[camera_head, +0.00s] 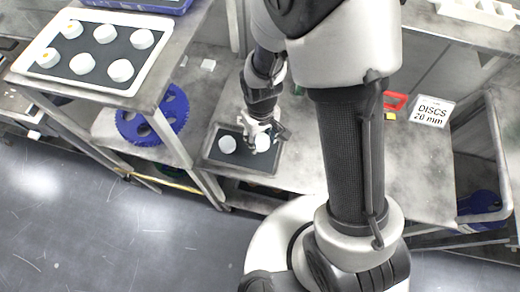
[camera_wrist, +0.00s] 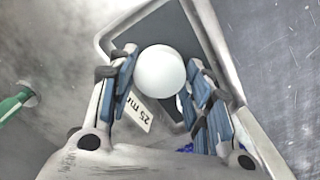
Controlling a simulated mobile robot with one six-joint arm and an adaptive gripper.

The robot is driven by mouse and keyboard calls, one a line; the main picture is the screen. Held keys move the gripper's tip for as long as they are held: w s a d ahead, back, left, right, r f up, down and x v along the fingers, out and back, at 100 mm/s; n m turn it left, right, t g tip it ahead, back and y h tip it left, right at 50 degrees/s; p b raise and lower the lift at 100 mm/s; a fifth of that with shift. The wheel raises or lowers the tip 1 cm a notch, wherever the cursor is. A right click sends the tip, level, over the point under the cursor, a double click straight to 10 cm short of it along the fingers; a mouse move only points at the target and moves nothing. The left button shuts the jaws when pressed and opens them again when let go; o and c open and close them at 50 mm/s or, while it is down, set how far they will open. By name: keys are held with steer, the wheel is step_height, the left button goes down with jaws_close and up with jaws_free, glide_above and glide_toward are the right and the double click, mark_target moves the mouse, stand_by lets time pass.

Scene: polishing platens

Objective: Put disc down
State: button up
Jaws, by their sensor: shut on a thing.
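My gripper (camera_head: 264,130) is over the right part of a small dark tray (camera_head: 243,158) with a grey rim on the workbench. Its fingers are shut on a white disc (camera_wrist: 160,72), which shows between the blue finger pads in the wrist view. I cannot tell whether the held disc touches the tray floor.
A white-rimmed tray (camera_head: 143,76) with several white discs stands on the upper shelf at left. A blue perforated wheel (camera_head: 160,117) is below it. A "DISCS 20 mm" sign (camera_head: 431,111) and a red item (camera_head: 395,101) are at right.

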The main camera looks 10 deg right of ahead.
steer(key=shift+w+f+b, duration=0.1)
steer(key=shift+f+b, duration=0.75)
steer(key=shift+f, duration=2.75)
steer(key=shift+f, duration=0.1)
steer(key=o, duration=1.1)
step_height(320, 180, up, 13)
steer(key=p, duration=0.4)
steer(key=shift+f, duration=0.2)
step_height(320, 180, up, 7)
steer(key=m+t, duration=0.1)
glide_above(260, 154)
steer(key=d, duration=0.2)
steer(key=s+d+r+m+t, duration=0.1)
steer(key=s+d+r+m, duration=0.2)
steer(key=r, duration=0.6)
steer(key=s+d+r+t, duration=0.1)
steer(key=s+r, duration=0.2)
steer(key=s+d+r, duration=0.2)
steer(key=s+r, duration=0.1)
steer(key=s+d+r+m+t, duration=0.1)
steer(key=s+d+r, duration=0.1)
steer(key=s, duration=0.2)
steer(key=shift+s+d+r+t, duration=0.1)
steer(key=shift+r+t, duration=0.2)
steer(key=shift+r, duration=0.1)
